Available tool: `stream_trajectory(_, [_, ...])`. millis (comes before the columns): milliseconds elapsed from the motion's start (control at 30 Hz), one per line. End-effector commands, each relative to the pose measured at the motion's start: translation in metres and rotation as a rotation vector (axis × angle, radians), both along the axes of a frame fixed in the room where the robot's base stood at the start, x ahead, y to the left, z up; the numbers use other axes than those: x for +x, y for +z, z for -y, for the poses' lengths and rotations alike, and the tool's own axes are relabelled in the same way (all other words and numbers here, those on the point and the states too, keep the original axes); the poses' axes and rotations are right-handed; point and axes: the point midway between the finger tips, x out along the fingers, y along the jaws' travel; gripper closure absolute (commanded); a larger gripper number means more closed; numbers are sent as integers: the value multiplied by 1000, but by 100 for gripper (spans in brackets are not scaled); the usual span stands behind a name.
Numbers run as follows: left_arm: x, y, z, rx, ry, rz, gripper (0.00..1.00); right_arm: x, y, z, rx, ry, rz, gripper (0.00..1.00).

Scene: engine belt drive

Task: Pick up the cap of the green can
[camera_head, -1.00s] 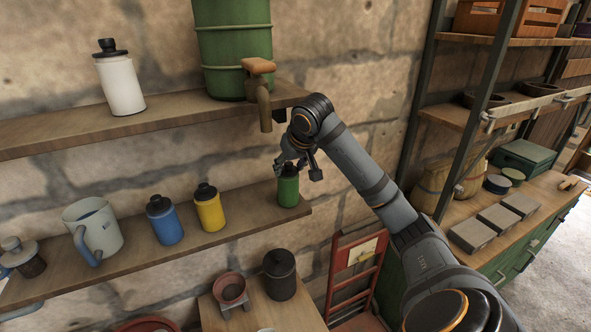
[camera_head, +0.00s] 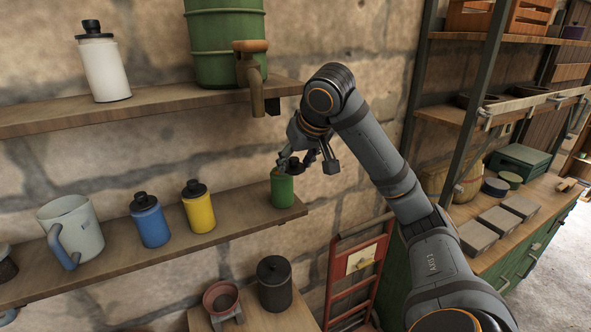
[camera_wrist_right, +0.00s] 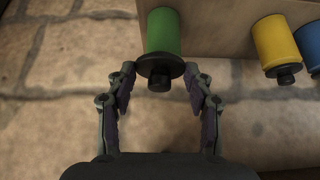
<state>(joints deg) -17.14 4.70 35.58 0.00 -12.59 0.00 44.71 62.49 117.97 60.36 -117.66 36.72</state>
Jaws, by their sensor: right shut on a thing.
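The green can (camera_head: 283,190) stands upright near the right end of the lower wall shelf. It also shows in the right wrist view (camera_wrist_right: 164,32). Its black cap (camera_wrist_right: 160,69) is between the fingers of my right gripper (camera_wrist_right: 159,74), which is shut on it. In the head view, my right gripper (camera_head: 296,165) is just above the can, coming from the right, and its fingers mostly hide the cap. I cannot tell whether the cap is clear of the can. My left gripper is not in view.
A yellow bottle (camera_head: 199,210), a blue bottle (camera_head: 150,224) and a mug (camera_head: 88,236) stand left on the same shelf (camera_head: 245,212). The upper shelf (camera_head: 165,102) holds a white bottle (camera_head: 104,72) and a green barrel with a tap (camera_head: 250,72) overhanging near my wrist.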

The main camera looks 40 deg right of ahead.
Motion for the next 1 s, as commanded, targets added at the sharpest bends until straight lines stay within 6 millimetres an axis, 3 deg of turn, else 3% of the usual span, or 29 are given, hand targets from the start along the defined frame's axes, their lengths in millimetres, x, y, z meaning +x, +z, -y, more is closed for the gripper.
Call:
stream_trajectory(33, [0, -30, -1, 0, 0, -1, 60, -17, -16, -1, -13, -9, -4, 64])
stream_trajectory(100, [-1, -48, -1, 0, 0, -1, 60, -39, -18, -6, -14, -11, -4, 64])
stream_trajectory(200, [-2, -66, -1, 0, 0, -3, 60, -67, -17, -13, -15, -11, -6, 64])
stream_trajectory(400, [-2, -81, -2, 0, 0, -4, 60, -104, -16, -23, -11, -8, -16, 64])
stream_trajectory(600, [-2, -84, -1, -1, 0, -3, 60, -115, -14, -28, -4, -4, -19, 64])
stream_trajectory(867, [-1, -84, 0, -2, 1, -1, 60, -115, -14, -29, -2, 0, -17, 64])
stream_trajectory(1000, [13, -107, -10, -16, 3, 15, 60, -114, -38, -33, -6, 16, -15, 64])
